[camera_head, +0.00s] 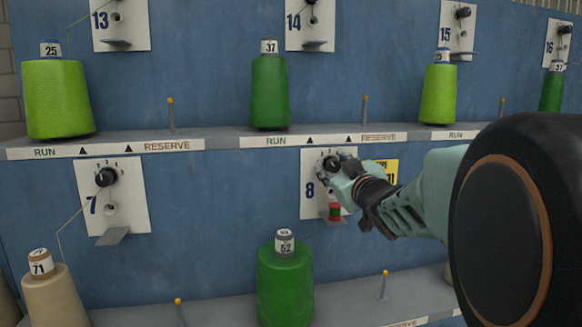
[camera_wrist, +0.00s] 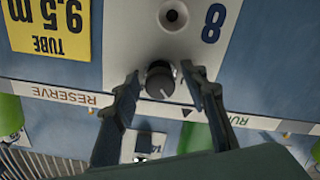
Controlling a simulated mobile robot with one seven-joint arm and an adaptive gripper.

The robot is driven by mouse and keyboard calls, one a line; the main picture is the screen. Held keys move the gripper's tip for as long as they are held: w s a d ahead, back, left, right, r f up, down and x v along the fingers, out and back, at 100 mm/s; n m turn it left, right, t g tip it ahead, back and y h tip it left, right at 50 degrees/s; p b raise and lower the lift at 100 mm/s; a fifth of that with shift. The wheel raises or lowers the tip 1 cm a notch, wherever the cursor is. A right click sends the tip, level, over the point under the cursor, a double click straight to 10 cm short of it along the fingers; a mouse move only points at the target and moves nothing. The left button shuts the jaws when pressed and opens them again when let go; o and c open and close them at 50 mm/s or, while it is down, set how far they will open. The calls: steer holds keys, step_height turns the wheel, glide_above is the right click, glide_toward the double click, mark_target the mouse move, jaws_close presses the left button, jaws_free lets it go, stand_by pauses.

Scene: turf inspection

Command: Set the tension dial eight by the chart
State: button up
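The tension dial eight (camera_head: 331,163) is a black knob on the white plate marked 8 (camera_head: 313,208). In the wrist view the dial (camera_wrist: 160,80) shows a white pointer line slanting toward the lower right of that inverted picture. My gripper (camera_head: 342,180) is at the plate, partly covering the dial and its scale in the head view. In the wrist view my gripper (camera_wrist: 160,72) is open, with one finger on each side of the dial and a gap showing on both sides. No chart can be made out.
A yellow tag (camera_wrist: 50,28) reading "TUBE 9.5 m" is beside the plate. A small red and green piece (camera_head: 335,211) sits low on the plate. A green cone labelled 52 (camera_head: 285,285) stands below. The shelf edge (camera_head: 270,141) runs just above the plate.

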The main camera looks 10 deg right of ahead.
mark_target(334, 160)
step_height(334, 160, up, 10)
stand_by(0.7)
steer(key=shift+f, duration=0.1)
